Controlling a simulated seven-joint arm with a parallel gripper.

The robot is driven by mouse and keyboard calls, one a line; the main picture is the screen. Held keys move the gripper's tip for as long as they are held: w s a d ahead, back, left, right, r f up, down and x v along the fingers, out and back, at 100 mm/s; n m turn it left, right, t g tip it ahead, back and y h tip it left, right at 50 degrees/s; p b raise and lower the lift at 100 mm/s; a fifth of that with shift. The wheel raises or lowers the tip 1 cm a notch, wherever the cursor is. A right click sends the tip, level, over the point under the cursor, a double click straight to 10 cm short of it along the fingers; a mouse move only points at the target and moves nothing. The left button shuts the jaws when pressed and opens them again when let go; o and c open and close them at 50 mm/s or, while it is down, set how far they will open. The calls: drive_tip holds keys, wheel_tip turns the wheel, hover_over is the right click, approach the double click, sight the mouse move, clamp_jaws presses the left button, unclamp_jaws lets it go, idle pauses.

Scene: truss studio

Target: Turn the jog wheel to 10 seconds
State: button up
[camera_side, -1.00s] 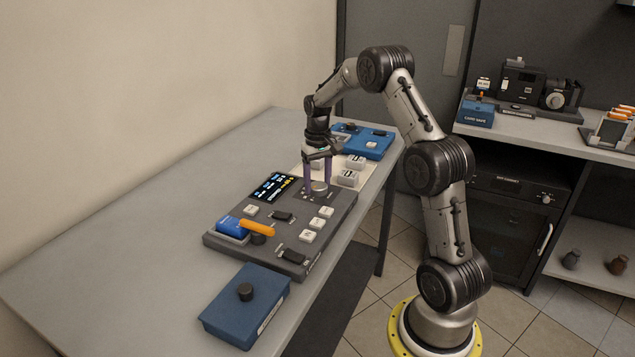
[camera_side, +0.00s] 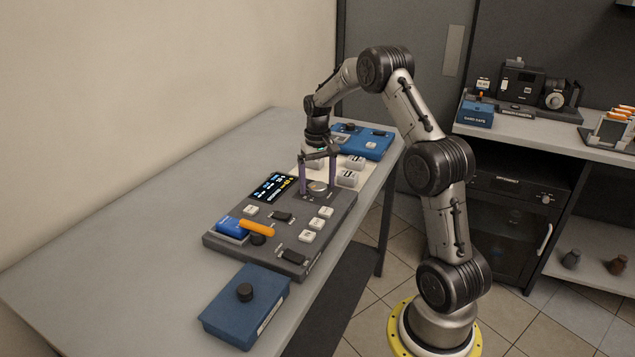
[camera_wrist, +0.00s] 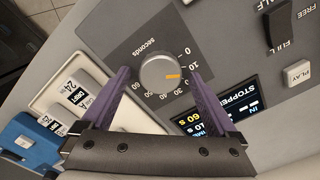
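The jog wheel (camera_wrist: 160,73) is a round silver knob on the dark panel of the grey console (camera_side: 229,242), with a printed seconds scale around it. Its orange pointer faces right in the wrist view, towards the 10–20 side of the scale; the exact mark is hard to tell. In the side view the wheel (camera_side: 318,187) sits at the console's far end. My gripper (camera_wrist: 165,74) is open, with its purple fingers on either side of the wheel and apparent gaps to it. In the side view my gripper (camera_side: 317,190) points down over the wheel.
A lit display (camera_side: 273,187) beside the wheel reads STOPPED; its other text is partly hidden. White keys (camera_side: 309,236), dark switches (camera_side: 282,216) and an orange lever (camera_side: 257,228) share the console. Blue boxes (camera_side: 246,315) (camera_side: 370,142) stand at both ends. The table's left side is clear.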

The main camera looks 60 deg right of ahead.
sight(317, 185)
drive_tip(key=shift+r, duration=0.1)
wheel_tip(317, 185, up, 14)
drive_tip(key=shift+f, duration=0.2)
idle(0.4)
